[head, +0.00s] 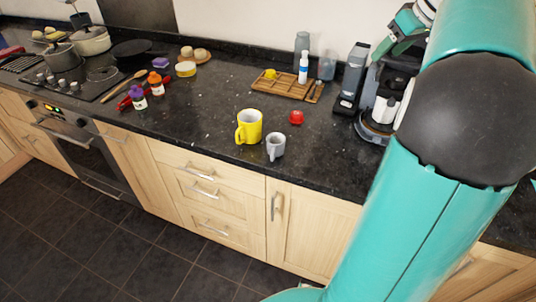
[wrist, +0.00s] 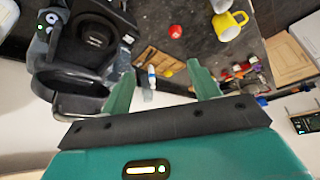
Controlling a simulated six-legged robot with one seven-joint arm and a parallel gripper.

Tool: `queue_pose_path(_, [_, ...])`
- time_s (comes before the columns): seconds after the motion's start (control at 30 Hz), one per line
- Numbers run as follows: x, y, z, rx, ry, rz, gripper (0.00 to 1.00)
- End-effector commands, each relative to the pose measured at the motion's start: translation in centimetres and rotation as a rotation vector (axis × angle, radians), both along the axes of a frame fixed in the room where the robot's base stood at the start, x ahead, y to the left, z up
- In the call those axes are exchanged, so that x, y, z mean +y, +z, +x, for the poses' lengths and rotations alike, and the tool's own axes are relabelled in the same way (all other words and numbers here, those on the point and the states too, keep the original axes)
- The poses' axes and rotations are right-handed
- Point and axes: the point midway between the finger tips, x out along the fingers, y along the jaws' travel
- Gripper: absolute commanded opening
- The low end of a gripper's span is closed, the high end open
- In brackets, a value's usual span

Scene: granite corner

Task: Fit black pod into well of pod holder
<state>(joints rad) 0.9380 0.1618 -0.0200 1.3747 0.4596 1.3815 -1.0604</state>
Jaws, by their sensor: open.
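My gripper (wrist: 160,66) is open in the wrist view, its two green fingers apart with nothing held between them. I cannot make out a black pod in either view. No pod holder can be told for certain. A slatted wooden tray (head: 285,84) lies on the dark counter in the head view, with a yellow item (head: 271,74) and a white-and-blue bottle (head: 303,68) at it. The tray also shows beyond the fingers in the wrist view (wrist: 147,57). My gripper is apart from it. My arm covers the right of the head view.
A slim dark appliance (head: 352,78) and a coffee machine (head: 378,122) stand right of the tray. A red item (head: 296,117), a yellow mug (head: 249,127) and a grey mug (head: 275,147) are nearer the edge. Clear counter lies left of the mugs.

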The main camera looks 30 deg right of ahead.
Motion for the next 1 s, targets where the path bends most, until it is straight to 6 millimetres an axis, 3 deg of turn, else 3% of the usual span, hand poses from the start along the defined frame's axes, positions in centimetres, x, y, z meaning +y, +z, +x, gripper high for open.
queue_pose_path(0.03, [4.3, 0.1, 0.9, 0.016, 0.004, 0.0, 0.61])
queue_pose_path(0.23, [17.6, -2.0, 0.9, 0.068, -0.039, -0.005, 0.61])
queue_pose_path(0.37, [25.2, -4.3, -1.2, 0.078, -0.059, -0.019, 0.61])
queue_pose_path(0.5, [31.8, -7.6, -4.8, 0.068, -0.07, -0.035, 0.61])
queue_pose_path(0.6, [35.4, -10.3, -7.6, 0.05, -0.071, -0.043, 0.61])
queue_pose_path(0.7, [37.7, -12.8, -10.0, 0.031, -0.071, -0.043, 0.61])
queue_pose_path(0.83, [39.1, -14.7, -11.6, 0.013, -0.073, -0.041, 0.61])
queue_pose_path(1.0, [39.3, -15.1, -12.0, 0.01, -0.077, -0.039, 0.61])
